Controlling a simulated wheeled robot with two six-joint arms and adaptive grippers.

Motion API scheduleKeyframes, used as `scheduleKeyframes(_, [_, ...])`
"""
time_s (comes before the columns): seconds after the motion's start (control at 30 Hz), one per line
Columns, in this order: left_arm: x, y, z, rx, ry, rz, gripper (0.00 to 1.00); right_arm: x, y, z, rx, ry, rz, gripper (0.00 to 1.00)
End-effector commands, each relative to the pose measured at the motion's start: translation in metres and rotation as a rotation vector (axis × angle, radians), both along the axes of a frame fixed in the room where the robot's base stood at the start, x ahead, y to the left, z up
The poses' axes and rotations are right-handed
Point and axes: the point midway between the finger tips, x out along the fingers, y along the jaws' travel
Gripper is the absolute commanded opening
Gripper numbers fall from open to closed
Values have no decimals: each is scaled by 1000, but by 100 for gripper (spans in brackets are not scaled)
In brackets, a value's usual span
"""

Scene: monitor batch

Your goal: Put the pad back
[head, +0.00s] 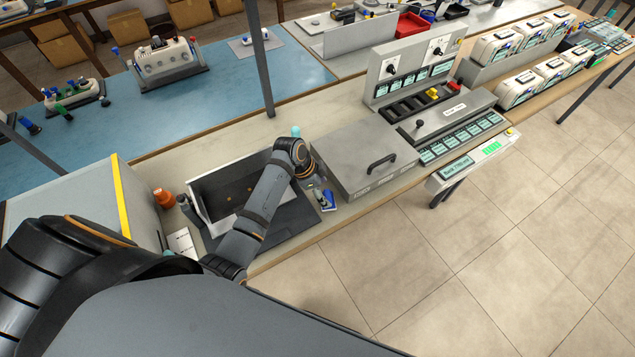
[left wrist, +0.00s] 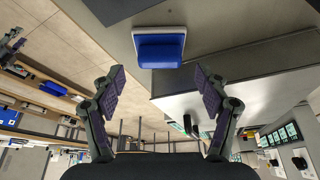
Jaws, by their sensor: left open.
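A blue pad with a whitish edge (left wrist: 160,50) shows in the left wrist view, at the border of the grey work surface. In the head view a small blue and white piece, likely the same pad (head: 329,202), lies near the front edge of the bench, beside the grey lidded box (head: 362,157). My left gripper (left wrist: 160,82) is open and empty, its two fingers spread either side of the pad's line but apart from it. In the head view the left gripper (head: 313,186) is small and partly hidden by its wrist. My right gripper is not in view.
A dark tray with a raised back (head: 215,190) lies under my left arm. An orange-capped bottle (head: 164,198) stands to its left. A tester panel (head: 405,72) and several white monitors (head: 521,86) stand right. Bare bench (head: 235,137) lies behind the tray.

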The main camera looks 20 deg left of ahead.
Motion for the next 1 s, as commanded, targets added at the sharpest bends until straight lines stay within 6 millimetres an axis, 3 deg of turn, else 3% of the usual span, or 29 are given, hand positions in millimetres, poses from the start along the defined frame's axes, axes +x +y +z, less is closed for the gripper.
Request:
scheduleKeyframes(0.2, [-10,18,47,3,-3,-2,75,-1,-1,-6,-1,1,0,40])
scheduleKeyframes(0.4, [-15,26,71,1,0,0,75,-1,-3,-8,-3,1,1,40])
scheduleKeyframes(1.0, [-16,27,75,0,1,0,75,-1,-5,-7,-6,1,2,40])
